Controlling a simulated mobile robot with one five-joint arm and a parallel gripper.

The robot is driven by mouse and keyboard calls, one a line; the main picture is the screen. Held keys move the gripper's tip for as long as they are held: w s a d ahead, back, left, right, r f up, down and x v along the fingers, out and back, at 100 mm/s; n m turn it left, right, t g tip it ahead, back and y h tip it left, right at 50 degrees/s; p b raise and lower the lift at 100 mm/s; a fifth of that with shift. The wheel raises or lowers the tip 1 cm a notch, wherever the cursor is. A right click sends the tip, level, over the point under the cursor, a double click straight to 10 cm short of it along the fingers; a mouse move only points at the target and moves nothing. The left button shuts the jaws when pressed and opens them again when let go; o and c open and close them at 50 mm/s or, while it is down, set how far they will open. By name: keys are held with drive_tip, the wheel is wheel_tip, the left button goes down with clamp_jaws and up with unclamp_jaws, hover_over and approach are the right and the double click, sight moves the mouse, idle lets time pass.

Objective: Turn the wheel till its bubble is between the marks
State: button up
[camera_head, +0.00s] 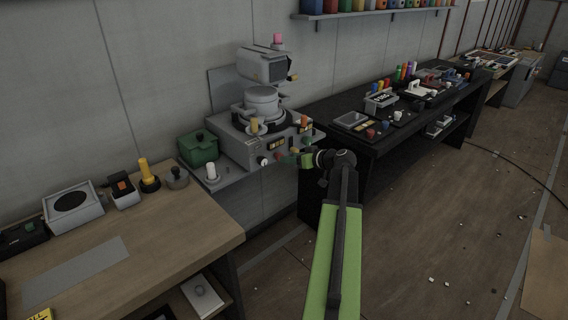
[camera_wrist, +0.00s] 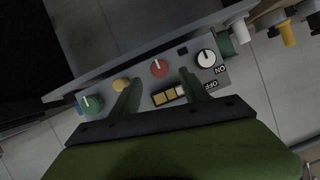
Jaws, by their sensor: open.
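A grey machine with a control panel (camera_head: 262,155) stands on a shelf in the head view. Which knob is the wheel is unclear.
A green box (camera_head: 198,149) and a white knob (camera_head: 211,171) are left of the machine. A wooden bench (camera_head: 150,240) stands at front left. A black bench (camera_head: 390,140) with many small items runs off to the right. The floor (camera_head: 420,230) at right is mostly clear.

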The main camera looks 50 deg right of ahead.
sight(278, 156)
drive_tip(key=b+x, duration=0.1)
drive_tip(key=x, duration=0.4)
drive_tip(key=shift+w, duration=0.1)
clamp_jaws()
drive_tip(key=shift+d, duration=0.1)
